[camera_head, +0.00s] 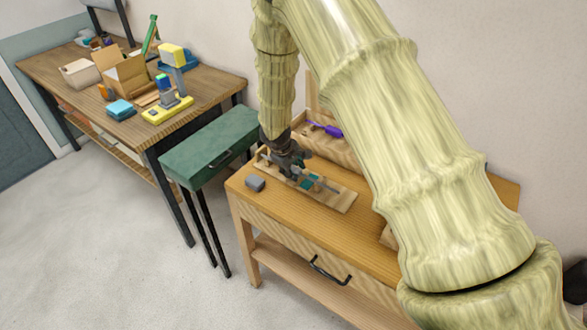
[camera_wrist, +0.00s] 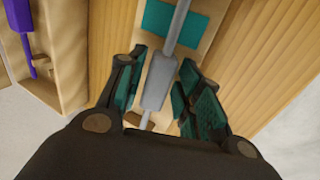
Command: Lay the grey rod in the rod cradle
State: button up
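The grey rod (camera_wrist: 154,86) has a thick grey grip and a thinner shaft that runs over a teal patch (camera_wrist: 158,28) on a wooden board. In the head view the board (camera_head: 344,202) lies near the front of the wooden bench, with the rod partly hidden by my gripper. My gripper (camera_wrist: 162,57) reaches down over the board; its fingers stand on either side of the grip, with narrow gaps that make it look open. It also shows in the head view (camera_head: 293,168). I cannot tell for certain which wooden piece is the rod cradle.
A purple tool (camera_head: 327,129) lies in a wooden holder behind the board. A small grey block (camera_head: 255,184) sits at the bench's left front. A green cabinet (camera_head: 205,150) and a cluttered table (camera_head: 215,82) stand to the left. My arm hides the bench's right part.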

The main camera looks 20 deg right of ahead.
jog(key=shift+o, duration=0.6)
jog(key=shift+r, duration=0.1)
jog(key=v, duration=1.1)
jog(key=shift+a+r, duration=0.2)
jog(key=shift+r, duration=0.15)
jog(key=shift+s+d, duration=0.1)
